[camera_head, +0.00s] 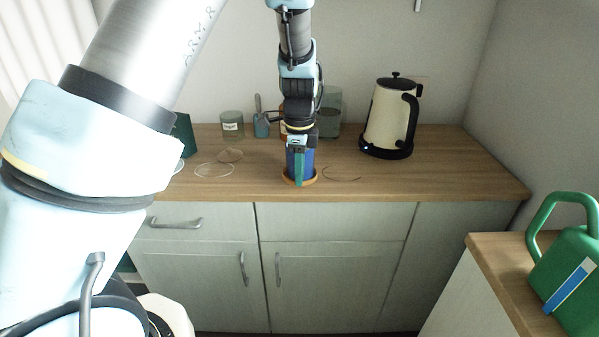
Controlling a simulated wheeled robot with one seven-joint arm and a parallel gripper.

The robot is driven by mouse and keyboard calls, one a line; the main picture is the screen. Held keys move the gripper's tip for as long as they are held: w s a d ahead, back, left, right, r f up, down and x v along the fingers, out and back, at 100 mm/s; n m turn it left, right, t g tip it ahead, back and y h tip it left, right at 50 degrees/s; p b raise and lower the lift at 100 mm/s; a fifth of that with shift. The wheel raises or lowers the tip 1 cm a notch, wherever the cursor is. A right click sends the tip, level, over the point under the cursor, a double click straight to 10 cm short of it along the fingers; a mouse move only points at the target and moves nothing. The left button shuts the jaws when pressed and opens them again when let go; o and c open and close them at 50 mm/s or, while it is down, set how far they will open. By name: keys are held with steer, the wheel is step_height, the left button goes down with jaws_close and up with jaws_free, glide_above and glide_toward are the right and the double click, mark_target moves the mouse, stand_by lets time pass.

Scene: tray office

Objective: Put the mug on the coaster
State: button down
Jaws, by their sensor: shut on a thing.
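A blue mug (309,160) is upright near the front edge of the wooden counter. An orange-brown round coaster (313,180) shows around the mug's base. The mug is over the coaster, but I cannot tell whether it rests on it or hangs just above. My gripper (299,164) points down from above and is shut on the mug. Its near finger covers the mug's front left part, and the mug's rim and handle are mostly hidden.
A cream and black kettle (386,118) stands at the right on the counter (450,170). A jar (232,124), a blue cup (261,125) and a grey-green canister (329,112) stand behind. Thin rings (214,170) lie left. A green watering can (572,265) is front right.

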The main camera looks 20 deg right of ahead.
steer(key=shift+f, duration=0.2)
steer(key=c, duration=0.9)
jaws_free()
steer(key=shift+r, duration=0.1)
step_height(320, 180, up, 12)
steer(key=shift+r+b, duration=0.1)
steer(key=shift+b, duration=0.9)
